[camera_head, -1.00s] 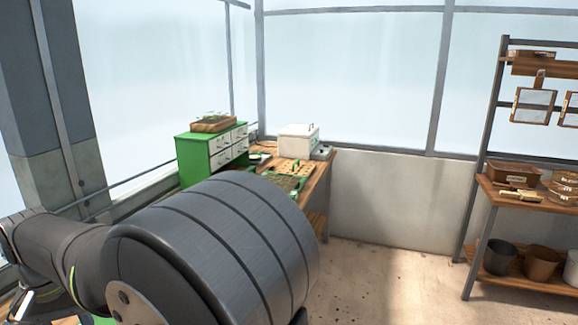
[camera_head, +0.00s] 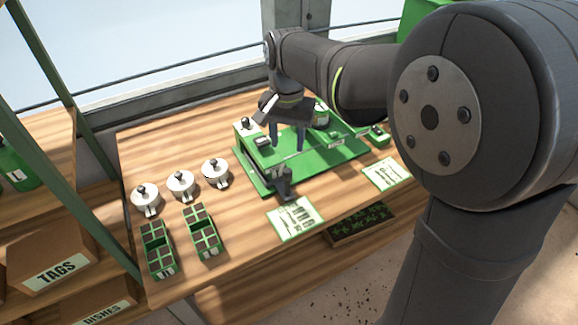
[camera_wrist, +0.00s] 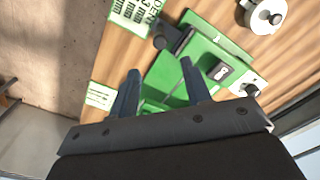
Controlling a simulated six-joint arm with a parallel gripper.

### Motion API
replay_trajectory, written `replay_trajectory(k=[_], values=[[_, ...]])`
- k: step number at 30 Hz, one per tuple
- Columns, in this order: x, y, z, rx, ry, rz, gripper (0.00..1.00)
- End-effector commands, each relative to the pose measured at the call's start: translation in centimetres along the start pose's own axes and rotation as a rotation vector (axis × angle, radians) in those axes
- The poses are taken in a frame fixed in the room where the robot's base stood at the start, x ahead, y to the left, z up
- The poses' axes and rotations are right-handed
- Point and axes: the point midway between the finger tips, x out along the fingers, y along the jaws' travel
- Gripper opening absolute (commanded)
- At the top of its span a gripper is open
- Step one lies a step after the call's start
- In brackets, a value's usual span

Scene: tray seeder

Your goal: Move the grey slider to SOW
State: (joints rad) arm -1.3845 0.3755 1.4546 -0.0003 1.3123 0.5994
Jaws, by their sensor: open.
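The green tray seeder (camera_head: 345,150) stands on the wooden bench, and it also shows in the wrist view (camera_wrist: 205,50). My gripper (camera_head: 287,148) points down over its left part, with the two fingers apart and nothing seen between them. In the wrist view the fingers (camera_wrist: 160,78) stand open over the green body. A dark grey arm-like part (camera_head: 283,183) sticks out at the seeder's front edge; I cannot tell whether it is the grey slider. A small block with a black top (camera_head: 262,142) sits on the green housing. No SOW mark is readable.
White lidded pots (camera_head: 181,187) and green cell trays (camera_head: 158,258) stand left of the seeder. Printed cards (camera_head: 296,219) (camera_head: 386,174) lie along the bench's front. My own arm covers the right side.

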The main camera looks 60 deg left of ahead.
Motion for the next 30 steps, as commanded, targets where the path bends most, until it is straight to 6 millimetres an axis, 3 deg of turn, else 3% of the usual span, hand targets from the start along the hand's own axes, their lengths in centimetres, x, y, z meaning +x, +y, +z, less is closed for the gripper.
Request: replay_trajectory(k=[6,12,18,26,27,30], values=[[4.9,0.0,0.1,0.000,-0.004,0.003,0.44],[8.1,0.0,0.0,0.000,-0.002,0.002,0.44],[9.6,0.0,0.0,0.000,-0.001,0.001,0.44],[9.7,0.0,0.0,0.000,0.000,0.001,0.44],[9.7,0.0,0.0,0.000,0.000,0.001,0.42],[9.7,0.0,0.0,0.000,0.000,0.001,0.22]])
